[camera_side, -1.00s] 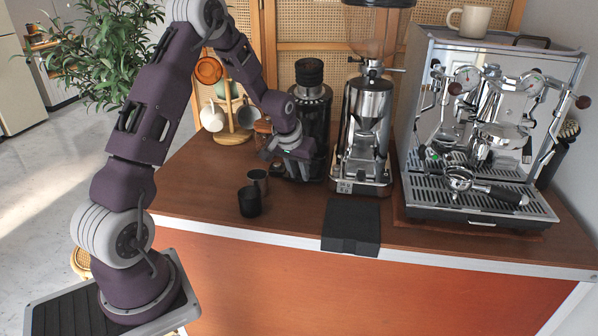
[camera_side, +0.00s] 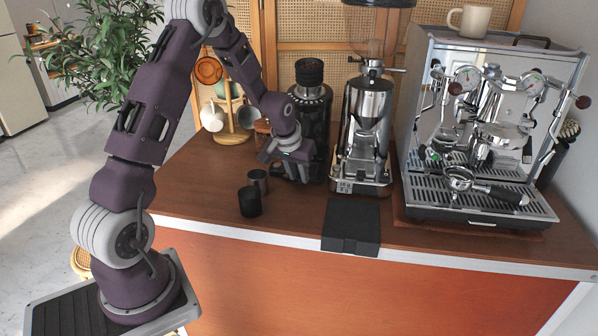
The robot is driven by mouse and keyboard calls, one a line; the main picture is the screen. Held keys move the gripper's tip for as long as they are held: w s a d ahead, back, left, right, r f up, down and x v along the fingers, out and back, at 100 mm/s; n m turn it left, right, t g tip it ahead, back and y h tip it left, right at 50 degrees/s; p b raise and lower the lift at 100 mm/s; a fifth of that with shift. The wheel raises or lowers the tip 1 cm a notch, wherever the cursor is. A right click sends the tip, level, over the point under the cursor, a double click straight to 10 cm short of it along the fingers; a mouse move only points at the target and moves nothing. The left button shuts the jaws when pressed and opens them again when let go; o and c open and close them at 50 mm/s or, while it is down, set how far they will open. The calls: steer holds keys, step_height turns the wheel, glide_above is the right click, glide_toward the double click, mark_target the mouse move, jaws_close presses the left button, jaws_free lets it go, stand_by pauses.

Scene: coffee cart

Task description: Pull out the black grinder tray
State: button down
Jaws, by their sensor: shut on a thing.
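The black grinder (camera_side: 313,105) stands upright on the wooden counter, left of the chrome grinder. My gripper (camera_side: 292,168) is low at its front left side, close to its base. The gripper is shut on the black grinder tray, which is mostly hidden behind the gripper and my wrist. I cannot make out the tray's edges or how far out it sits.
A chrome grinder (camera_side: 362,135), a black mat (camera_side: 351,224) and an espresso machine (camera_side: 480,130) are to the right. A mug tree (camera_side: 232,137) stands behind left.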

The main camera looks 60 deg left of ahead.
steer(key=s+d, duration=0.5)
steer(key=shift+d, duration=0.1)
steer(key=c, duration=1.2)
jaws_free()
steer(key=shift+c, duration=0.2)
steer(key=shift+r, duration=0.1)
steer(key=s+d+r+m+t, duration=0.1)
steer(key=s+d+r, duration=0.4)
steer(key=r, duration=0.3)
steer(key=s+d+r+m, duration=0.2)
steer(key=s+d+r, duration=0.35)
steer(key=r, duration=0.35)
steer(key=s+d+r+m+h, duration=0.2)
steer(key=s+d, duration=0.5)
steer(key=s, duration=0.5)
steer(key=shift+s+r+m+t, duration=0.3)
steer(key=shift+s+r+m, duration=0.1)
steer(key=shift+r+m, duration=0.1)
